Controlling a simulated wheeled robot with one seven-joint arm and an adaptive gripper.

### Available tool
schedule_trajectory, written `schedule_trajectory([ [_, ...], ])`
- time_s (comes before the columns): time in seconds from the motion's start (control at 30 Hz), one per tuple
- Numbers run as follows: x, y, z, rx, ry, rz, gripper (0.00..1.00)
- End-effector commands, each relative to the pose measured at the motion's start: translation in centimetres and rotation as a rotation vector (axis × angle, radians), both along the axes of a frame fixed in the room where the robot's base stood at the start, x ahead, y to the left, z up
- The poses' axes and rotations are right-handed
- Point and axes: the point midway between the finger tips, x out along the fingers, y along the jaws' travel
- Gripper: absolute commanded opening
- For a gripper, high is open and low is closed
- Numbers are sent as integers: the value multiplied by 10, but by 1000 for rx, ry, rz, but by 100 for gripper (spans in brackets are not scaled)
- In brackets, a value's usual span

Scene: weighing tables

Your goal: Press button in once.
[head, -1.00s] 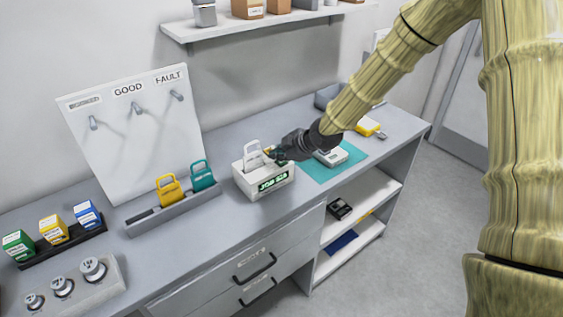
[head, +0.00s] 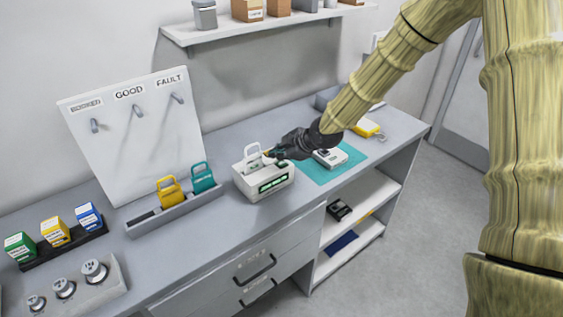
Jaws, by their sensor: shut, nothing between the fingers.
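A white box-shaped device (head: 248,183) stands on the grey bench with a dark display (head: 273,185) lit in green on its front. A white tag with a loop handle (head: 252,155) stands upright in its top. My dark gripper (head: 271,156) is shut and empty, with its tips low over the right part of the device's top. I cannot tell whether the tips touch it. The button is not clearly visible; the gripper covers that part of the top.
A teal mat (head: 322,176) with a white scale-like device (head: 330,157) lies right of the gripper. A grey rack (head: 172,218) holds a yellow tag (head: 168,190) and a teal tag (head: 202,178) on the left. A white hook board (head: 130,140) leans behind.

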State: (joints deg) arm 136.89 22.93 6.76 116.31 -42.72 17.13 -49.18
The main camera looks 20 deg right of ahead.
Motion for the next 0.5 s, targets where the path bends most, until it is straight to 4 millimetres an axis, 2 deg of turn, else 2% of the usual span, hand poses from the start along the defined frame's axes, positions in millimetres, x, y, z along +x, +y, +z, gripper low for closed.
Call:
schedule_trajectory([
  [0.5,0,0,8,0,0,0,0],
])
